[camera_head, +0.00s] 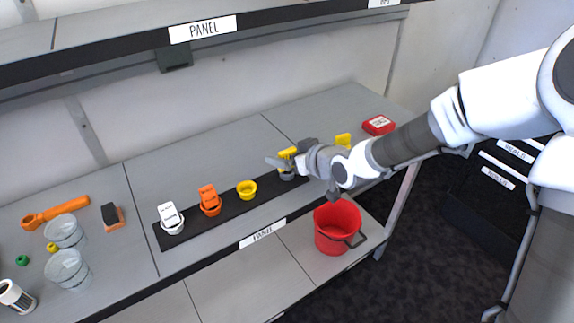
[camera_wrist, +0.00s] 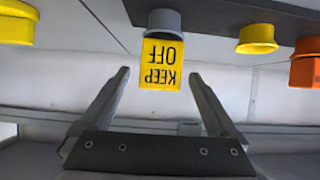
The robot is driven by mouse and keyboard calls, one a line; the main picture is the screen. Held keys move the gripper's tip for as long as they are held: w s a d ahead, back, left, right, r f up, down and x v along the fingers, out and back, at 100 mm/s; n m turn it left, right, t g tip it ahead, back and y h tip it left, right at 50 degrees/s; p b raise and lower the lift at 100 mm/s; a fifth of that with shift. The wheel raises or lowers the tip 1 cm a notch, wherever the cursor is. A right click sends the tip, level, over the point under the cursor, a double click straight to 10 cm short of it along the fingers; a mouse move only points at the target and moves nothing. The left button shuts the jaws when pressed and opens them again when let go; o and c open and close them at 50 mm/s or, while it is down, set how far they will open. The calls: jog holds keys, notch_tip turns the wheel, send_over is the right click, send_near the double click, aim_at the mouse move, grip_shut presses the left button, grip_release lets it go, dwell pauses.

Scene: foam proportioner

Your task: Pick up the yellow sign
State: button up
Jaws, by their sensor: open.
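The yellow sign (camera_wrist: 161,64) reads "KEEP OFF", upside down in the wrist view. It sits in a small grey cup (camera_wrist: 164,21) on a dark strip. In the head view the sign (camera_head: 287,153) is partly hidden by my gripper (camera_head: 284,163). My gripper (camera_wrist: 158,78) is open, with its two fingers apart on either side of the sign's free edge in the wrist view. I see clear gaps between the sign and both fingers there.
An empty yellow cup (camera_head: 246,189), an orange sign (camera_head: 208,194) and a white sign (camera_head: 169,214) stand left along the dark strip (camera_head: 188,233). Another yellow object (camera_head: 343,140) and a red box (camera_head: 378,125) are to the right. A red bucket (camera_head: 336,228) is on the lower shelf.

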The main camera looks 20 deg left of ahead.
jog(key=shift+w+a+f, duration=0.2)
jog(key=shift+w+a, duration=0.05)
jog(key=shift+a, duration=0.05)
jog(key=c, duration=1.4)
jog(key=shift+r, duration=0.1)
